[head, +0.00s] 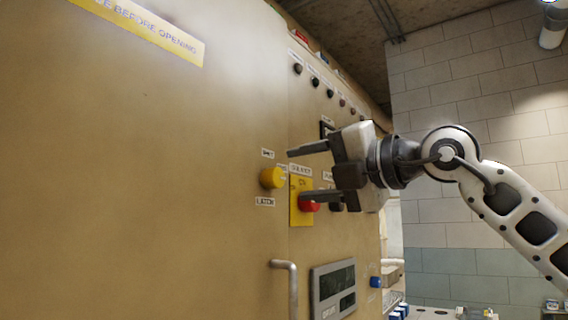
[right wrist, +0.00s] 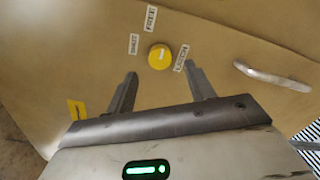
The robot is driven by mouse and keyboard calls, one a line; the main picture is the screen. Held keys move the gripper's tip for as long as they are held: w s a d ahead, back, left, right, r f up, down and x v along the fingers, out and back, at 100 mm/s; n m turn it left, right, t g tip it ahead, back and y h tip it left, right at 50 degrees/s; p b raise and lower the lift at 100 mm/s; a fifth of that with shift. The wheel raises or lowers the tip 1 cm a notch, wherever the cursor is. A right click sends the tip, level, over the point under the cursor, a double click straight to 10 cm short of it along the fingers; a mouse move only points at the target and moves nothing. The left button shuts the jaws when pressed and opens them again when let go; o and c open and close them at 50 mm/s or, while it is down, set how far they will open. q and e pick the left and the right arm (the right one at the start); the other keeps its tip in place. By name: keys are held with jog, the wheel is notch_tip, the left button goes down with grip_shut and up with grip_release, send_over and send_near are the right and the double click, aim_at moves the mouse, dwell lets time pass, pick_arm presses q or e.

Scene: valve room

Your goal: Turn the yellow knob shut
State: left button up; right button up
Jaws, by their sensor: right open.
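The yellow knob (head: 271,178) is on the tan cabinet front, left of a seam, with small labels around it; one below reads LATCH. In the right wrist view the yellow knob (right wrist: 159,57) sits beyond the fingertips, between their lines, with a pale mark on its face. My right gripper (head: 308,171) is open and empty, in front of the panel to the right of the knob in the head view. In the right wrist view its two fingers (right wrist: 163,80) are spread and apart from the knob. My left gripper is not in view.
A red button (head: 309,206) on a yellow plate (head: 295,215) lies behind my right fingers. A metal handle (head: 291,288) and a grey display (head: 333,289) are below. Several dark knobs line the upper panel. A blue knob (head: 375,282) is lower right.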

aim_at(280, 177)
jog(key=p+x, duration=0.1)
jog(key=x, duration=0.4)
jog(key=shift+a+p, duration=0.1)
jog(key=shift+p, duration=0.3)
jog(key=c, duration=1)
